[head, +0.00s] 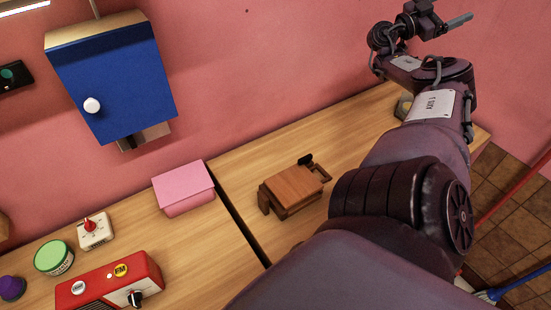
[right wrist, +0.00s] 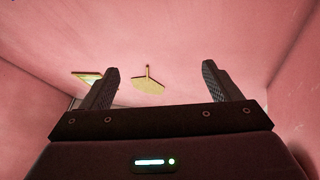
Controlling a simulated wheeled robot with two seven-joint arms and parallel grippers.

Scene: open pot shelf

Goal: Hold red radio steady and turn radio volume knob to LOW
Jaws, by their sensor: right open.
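The red radio (head: 90,288) stands on the wooden counter at the bottom left of the head view. Its lower part is cut off by the picture edge. A black knob (head: 136,298) sits on its pale front panel; I cannot read the knob's setting. A yellow FM button (head: 121,270) and a white button (head: 78,287) are on the radio. My right gripper (head: 447,22) is raised high at the top right, far from the radio. In the right wrist view, its fingers (right wrist: 159,82) are apart with nothing between them. My left gripper is not seen.
A white box with a red dial (head: 94,230), a green-lidded tub (head: 54,257) and a purple-topped object (head: 12,288) stand near the radio. A pink box (head: 184,188) and a brown wooden object (head: 293,188) are further right. A blue cabinet (head: 115,80) hangs above.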

